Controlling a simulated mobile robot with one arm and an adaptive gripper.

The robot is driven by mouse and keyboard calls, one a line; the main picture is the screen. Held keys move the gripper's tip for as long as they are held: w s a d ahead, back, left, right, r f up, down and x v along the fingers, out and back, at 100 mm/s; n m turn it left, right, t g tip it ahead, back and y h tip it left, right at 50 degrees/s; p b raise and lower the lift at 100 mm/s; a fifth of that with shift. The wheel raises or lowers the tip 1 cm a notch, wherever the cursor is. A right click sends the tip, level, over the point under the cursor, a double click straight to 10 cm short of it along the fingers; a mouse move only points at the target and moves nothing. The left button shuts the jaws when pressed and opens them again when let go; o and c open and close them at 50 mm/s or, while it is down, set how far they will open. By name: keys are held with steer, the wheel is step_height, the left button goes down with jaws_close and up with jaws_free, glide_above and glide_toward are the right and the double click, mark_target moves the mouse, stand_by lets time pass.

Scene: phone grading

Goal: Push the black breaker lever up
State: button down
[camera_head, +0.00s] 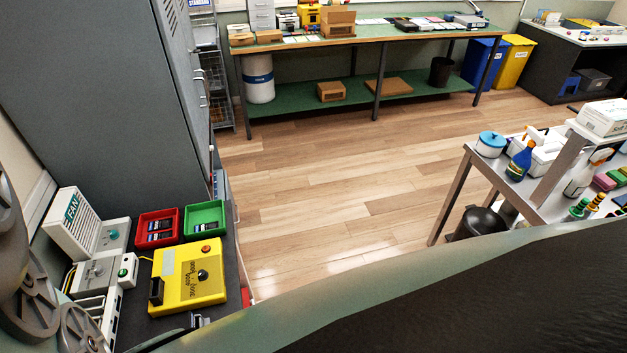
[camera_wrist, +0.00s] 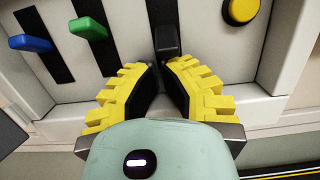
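In the wrist view, the black breaker lever (camera_wrist: 167,41) sticks out of a pale panel (camera_wrist: 218,55), at the top middle. A dark slot runs behind it. My gripper (camera_wrist: 160,65) has yellow ridged fingers with dark inner faces. Its tips lean close together just below the lever in the picture. A strip of pale panel shows between the fingers farther down. I see nothing held, but the dark slot hides whether the tips meet. I cannot tell whether they touch the lever. The head view shows neither lever nor fingers clearly.
A blue lever (camera_wrist: 30,43) and a green lever (camera_wrist: 88,28) stand left of the black one; a yellow button (camera_wrist: 240,10) is to the right. In the head view, a yellow box (camera_head: 187,275) and trays sit at lower left. Open wooden floor (camera_head: 320,190) lies mid-room.

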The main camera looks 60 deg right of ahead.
steer(key=shift+r, duration=0.15)
steer(key=shift+r+p, duration=0.1)
steer(key=shift+p, duration=0.45)
steer(key=shift+s+d, duration=0.1)
